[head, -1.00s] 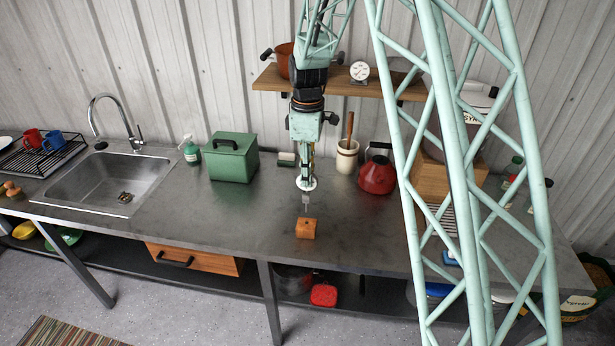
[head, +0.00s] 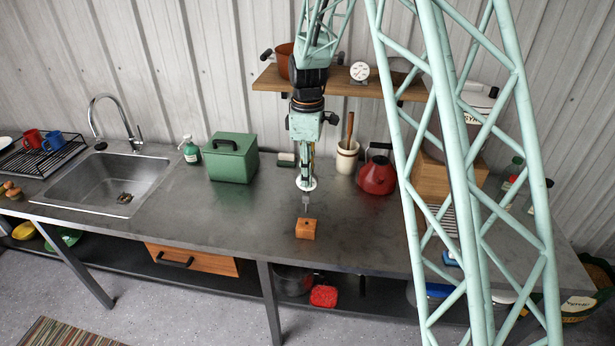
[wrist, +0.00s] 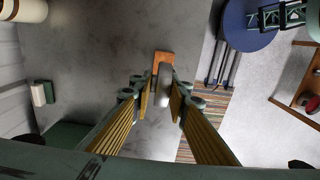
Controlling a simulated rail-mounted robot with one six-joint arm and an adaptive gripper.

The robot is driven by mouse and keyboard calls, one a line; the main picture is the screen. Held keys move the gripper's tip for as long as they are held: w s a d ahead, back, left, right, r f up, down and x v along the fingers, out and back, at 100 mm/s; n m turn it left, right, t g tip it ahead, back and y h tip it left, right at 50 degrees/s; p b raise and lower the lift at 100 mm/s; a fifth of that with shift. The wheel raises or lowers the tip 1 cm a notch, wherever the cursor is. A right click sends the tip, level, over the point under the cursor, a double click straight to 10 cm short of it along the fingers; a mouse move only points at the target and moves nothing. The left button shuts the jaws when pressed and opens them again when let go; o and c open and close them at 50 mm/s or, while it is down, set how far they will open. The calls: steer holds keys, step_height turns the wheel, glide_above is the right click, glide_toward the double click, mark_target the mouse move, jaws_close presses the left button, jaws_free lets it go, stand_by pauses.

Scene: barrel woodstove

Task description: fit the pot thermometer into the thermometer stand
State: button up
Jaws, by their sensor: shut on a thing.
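The pot thermometer (head: 306,184) has a pale round head and a thin stem pointing down. My gripper (head: 306,176) is shut on it and holds it above the counter. The thermometer stand (head: 306,230) is a small orange-brown wooden block on the counter, just below the stem. The stem tip looks close to the block's top, and I cannot tell whether they touch. In the wrist view, the thermometer's grey edge (wrist: 165,84) lies between my fingertips (wrist: 159,92), and the stand (wrist: 162,57) shows beyond it, partly hidden.
A green box (head: 232,158) stands left of my gripper. A red kettle (head: 377,176) and a white crock (head: 346,157) stand to the right. A wooden shelf (head: 335,84) is behind my arm. The counter around the stand is clear.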

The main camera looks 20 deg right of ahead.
mark_target(307, 194)
step_height(307, 194, down, 10)
steer(key=b, duration=0.6)
stand_by(5.9)
steer(key=o, duration=1)
steer(key=shift+f, duration=0.1)
steer(key=shift+r, duration=0.2)
